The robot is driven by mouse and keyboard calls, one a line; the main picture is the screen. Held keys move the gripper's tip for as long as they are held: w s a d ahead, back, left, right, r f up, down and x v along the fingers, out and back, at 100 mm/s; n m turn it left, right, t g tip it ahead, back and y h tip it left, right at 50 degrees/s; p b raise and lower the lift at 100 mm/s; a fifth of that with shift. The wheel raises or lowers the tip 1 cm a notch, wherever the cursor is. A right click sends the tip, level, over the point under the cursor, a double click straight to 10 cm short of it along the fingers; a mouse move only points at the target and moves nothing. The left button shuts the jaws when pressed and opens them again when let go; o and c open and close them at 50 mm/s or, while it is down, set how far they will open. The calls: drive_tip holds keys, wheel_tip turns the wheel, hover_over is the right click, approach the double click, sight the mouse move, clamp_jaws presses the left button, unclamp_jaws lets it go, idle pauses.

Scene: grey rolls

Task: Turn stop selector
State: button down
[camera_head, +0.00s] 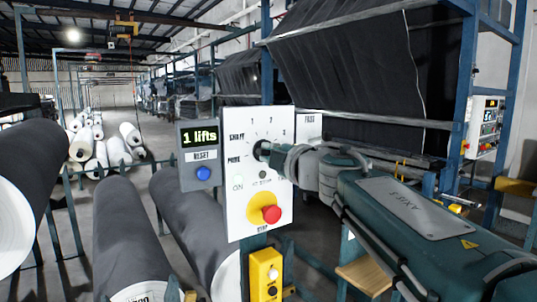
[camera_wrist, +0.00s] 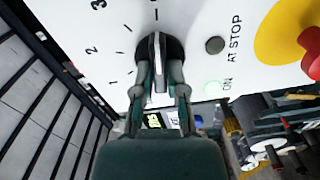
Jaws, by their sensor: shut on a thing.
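The stop selector (camera_wrist: 158,48) is a black round dial with a grey bar handle on a white control panel (camera_head: 238,205). In the wrist view the bar stands nearly upright in the picture, with tick marks and the numbers 1, 2 and 3 to its left. My gripper (camera_wrist: 159,76) has one finger on each side of the bar and is shut on it. In the head view my gripper (camera_head: 270,152) reaches the panel from the right and hides most of the dial. The AT STOP lamp (camera_wrist: 215,45) looks dark; the ON lamp (camera_wrist: 212,87) glows pale green.
A red stop button (camera_head: 271,214) on a yellow base sits below the selector. A grey box (camera_head: 198,155) left of the panel reads "1 lifts" above a blue reset button (camera_head: 203,173). A yellow box (camera_head: 265,272) is below.

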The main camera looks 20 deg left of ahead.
drive_tip(key=shift+w+f, duration=0.15)
drive_tip(key=shift+f, duration=0.2)
drive_tip(key=c, duration=0.7)
unclamp_jaws()
drive_tip(key=shift+r, duration=0.15)
drive_tip(key=v, duration=1.1)
drive_tip(key=shift+s+d, duration=0.25)
drive_tip(key=shift+d, duration=0.1)
